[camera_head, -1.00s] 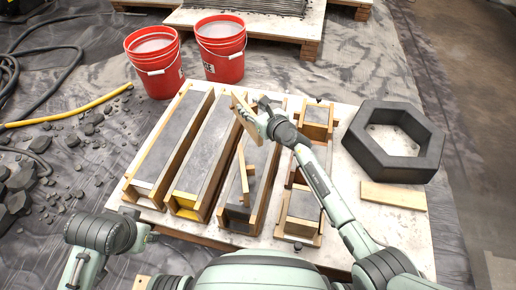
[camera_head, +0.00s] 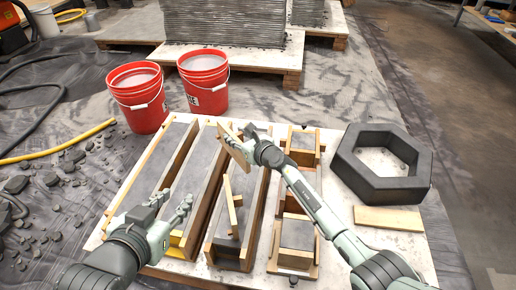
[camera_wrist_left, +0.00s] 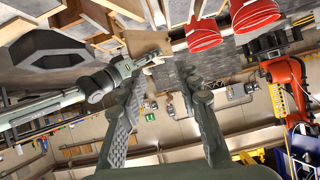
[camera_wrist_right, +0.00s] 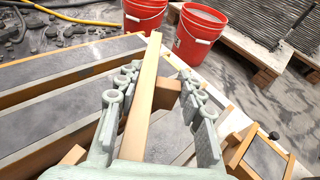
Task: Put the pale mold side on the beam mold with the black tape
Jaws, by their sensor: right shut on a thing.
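The pale mold side (camera_head: 234,150), a light wooden board, is held by my right gripper (camera_head: 247,142) above the far part of the third beam mold from the left. It stands between the fingers in the right wrist view (camera_wrist_right: 141,105). That third mold (camera_head: 208,247) has a near end that looks dark, perhaps the black tape. Another pale wooden piece (camera_head: 232,208) stands tilted over its near half. The second mold (camera_head: 189,237) shows yellow on its near end. My left gripper (camera_head: 167,208) is open and empty over the near ends of the two left molds.
Two red buckets (camera_head: 139,100) (camera_head: 204,84) stand beyond the molds. A dark hexagonal ring (camera_head: 362,178) and a loose pale board (camera_head: 388,218) lie at the right. Shorter box molds (camera_head: 297,232) stand between. A yellow hose (camera_head: 57,145) and rubble lie left.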

